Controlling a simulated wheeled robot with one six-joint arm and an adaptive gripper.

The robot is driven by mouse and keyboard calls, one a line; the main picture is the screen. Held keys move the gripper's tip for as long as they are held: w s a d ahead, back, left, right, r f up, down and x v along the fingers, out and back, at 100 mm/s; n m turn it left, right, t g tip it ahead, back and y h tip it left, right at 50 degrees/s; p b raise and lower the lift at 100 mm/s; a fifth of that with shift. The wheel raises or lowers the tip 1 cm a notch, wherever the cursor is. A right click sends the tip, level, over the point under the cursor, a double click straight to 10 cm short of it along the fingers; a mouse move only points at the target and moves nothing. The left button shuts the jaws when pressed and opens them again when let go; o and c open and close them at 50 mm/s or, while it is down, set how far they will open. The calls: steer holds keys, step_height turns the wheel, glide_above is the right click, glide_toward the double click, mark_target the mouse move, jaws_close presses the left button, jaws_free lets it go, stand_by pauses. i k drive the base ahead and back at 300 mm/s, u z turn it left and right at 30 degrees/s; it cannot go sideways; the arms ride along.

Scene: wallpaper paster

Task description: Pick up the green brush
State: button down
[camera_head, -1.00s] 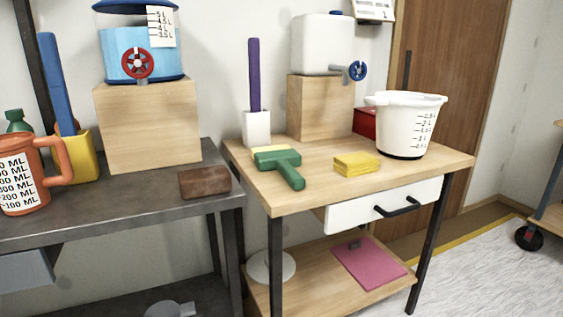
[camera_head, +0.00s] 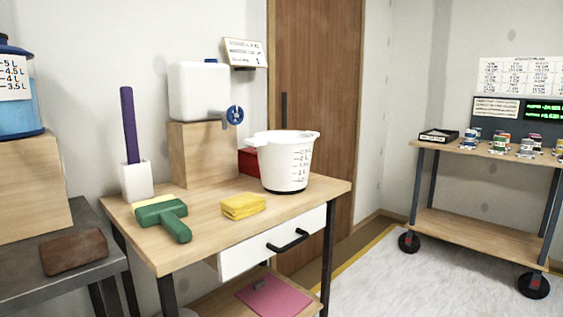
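The green brush (camera_head: 162,214) lies on the light wooden table (camera_head: 206,241), near its left front corner. Its handle points toward the front right, and a pale yellow strip shows along the back of its head. It lies in front of the white holder with the purple stick and left of the yellow sponge. My gripper is not in view, so I cannot see its state.
A yellow sponge (camera_head: 243,206) and a white measuring bucket (camera_head: 284,163) stand right of the brush. A white holder (camera_head: 136,180) is behind it. A dark grey table (camera_head: 24,293) with a brown block (camera_head: 74,252) is at left. Open floor lies at right beside a wheeled cart (camera_head: 477,238).

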mark_target(167, 210)
steer(key=z, duration=0.3)
steer(key=k, duration=0.35)
steer(key=u, duration=1.3)
steer(key=i, duration=0.75)
steer(key=z, duration=0.25)
